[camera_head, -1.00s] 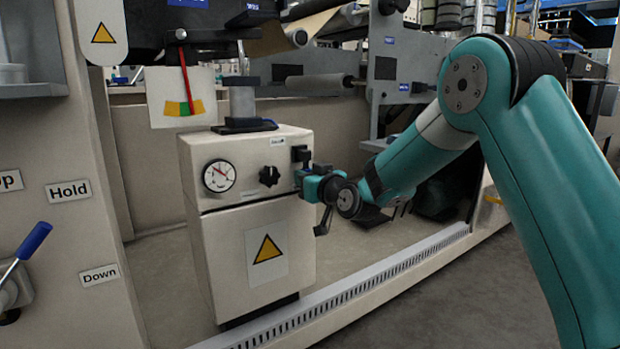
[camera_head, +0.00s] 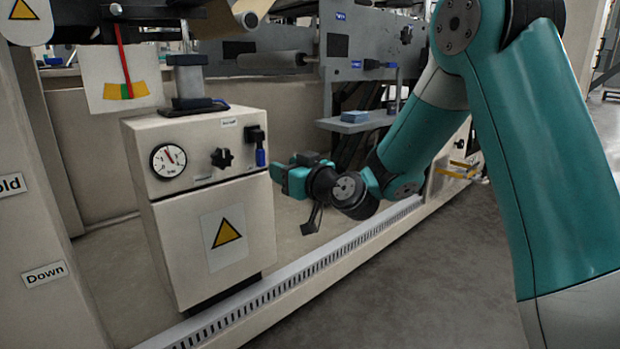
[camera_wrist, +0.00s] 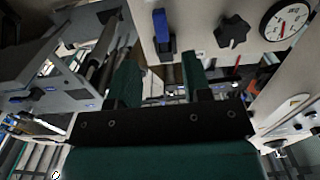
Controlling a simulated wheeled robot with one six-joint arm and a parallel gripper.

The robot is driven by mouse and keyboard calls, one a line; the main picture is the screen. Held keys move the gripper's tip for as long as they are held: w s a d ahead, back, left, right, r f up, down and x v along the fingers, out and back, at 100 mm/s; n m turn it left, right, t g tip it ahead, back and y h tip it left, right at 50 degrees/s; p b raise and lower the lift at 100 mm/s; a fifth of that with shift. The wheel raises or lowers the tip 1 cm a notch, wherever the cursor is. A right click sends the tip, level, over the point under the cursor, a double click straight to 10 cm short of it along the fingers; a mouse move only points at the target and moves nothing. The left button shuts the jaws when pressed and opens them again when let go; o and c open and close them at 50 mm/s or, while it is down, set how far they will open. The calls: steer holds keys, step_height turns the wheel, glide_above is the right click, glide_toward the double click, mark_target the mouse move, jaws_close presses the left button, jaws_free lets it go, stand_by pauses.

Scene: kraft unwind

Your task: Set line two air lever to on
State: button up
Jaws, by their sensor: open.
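The air lever (camera_head: 260,157) sits at the upper right of the cream cabinet's front (camera_head: 165,215). It has a black body, and its blue handle hangs down below it. The lever also shows in the wrist view (camera_wrist: 162,35), top centre, just beyond the fingers. My gripper (camera_head: 276,178) is to the right of and below the lever in the head view, apart from it. In the wrist view its two teal fingers (camera_wrist: 161,75) stand apart with nothing between them.
A black star knob (camera_head: 222,158) and a round gauge (camera_head: 168,161) are left of the lever. A grey shelf with a blue block (camera_head: 355,117) is behind my arm. A slotted pale rail (camera_head: 290,272) runs along the cabinet's foot. The floor at right is clear.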

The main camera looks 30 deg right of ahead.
steer(key=b+v, duration=0.2)
steer(key=v, duration=0.5)
steer(key=shift+s, duration=0.15)
steer(key=s+a+r+n+g+y+p, duration=0.2)
steer(key=s+a+r+g+p, duration=0.25)
steer(key=s+a+p, duration=0.2)
steer(key=s+a+r+n+g+y+p, duration=0.35)
steer(key=s+a+g+p, duration=0.25)
steer(key=a, duration=0.2)
steer(key=s+d+r+m+g+h+p, duration=0.1)
steer(key=s+d+r+g+h+p, duration=0.15)
steer(key=s+r+p, duration=0.4)
steer(key=s+d+r+m+g+h+p, duration=0.15)
steer(key=s+g+h+p, duration=0.25)
steer(key=s, duration=0.5)
step_height(320, 180, up, 36)
steer(key=a+p, duration=0.1)
steer(key=p, duration=3.4)
steer(key=shift+n+p, duration=0.3)
